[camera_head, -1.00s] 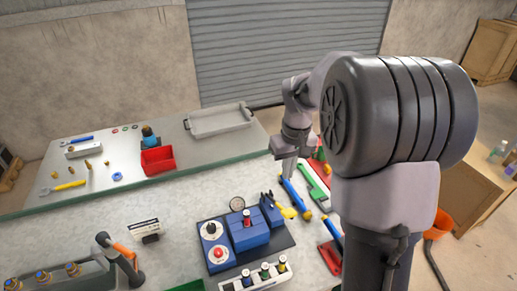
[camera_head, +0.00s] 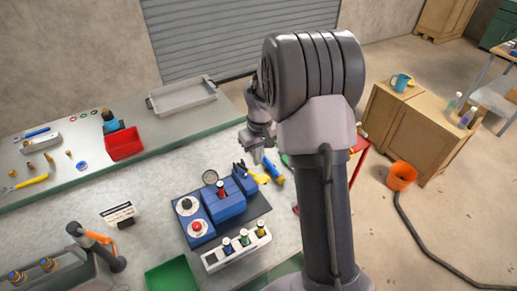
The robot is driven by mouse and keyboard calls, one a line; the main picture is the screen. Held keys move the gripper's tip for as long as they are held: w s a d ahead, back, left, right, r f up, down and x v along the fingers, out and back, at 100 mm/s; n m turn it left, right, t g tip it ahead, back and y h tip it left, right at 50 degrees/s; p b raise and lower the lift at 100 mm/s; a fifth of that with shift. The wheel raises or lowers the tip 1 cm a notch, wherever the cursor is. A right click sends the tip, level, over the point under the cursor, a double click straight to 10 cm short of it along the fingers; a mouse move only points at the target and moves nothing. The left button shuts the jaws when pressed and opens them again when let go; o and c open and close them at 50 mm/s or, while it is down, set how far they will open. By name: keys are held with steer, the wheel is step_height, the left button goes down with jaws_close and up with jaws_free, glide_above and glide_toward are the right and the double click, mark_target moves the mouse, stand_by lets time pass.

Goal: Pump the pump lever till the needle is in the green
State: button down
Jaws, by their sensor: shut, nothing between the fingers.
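A blue pump unit (camera_head: 224,205) sits on a dark base plate on the bench, with a red-topped post on it. A yellow piece (camera_head: 261,179), perhaps the pump lever's end, sticks out to the right of a blue bracket (camera_head: 241,175). My gripper (camera_head: 257,159) is shut and empty. It hangs just behind and above the yellow piece in the picture; I cannot tell whether they touch. My arm hides the bench to the right.
A white block (camera_head: 237,249) with coloured knobs stands in front of the unit. A blue-handled thing (camera_head: 273,172) lies close to my gripper. A green tray (camera_head: 172,276), a small sign (camera_head: 118,213) and a red bin (camera_head: 124,144) are also on the benches.

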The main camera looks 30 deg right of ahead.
mark_target(260, 176)
steer(key=s+f, duration=0.2)
steer(key=f, duration=0.1)
steer(key=shift+f+b, duration=0.25)
steer(key=shift+b, duration=0.05)
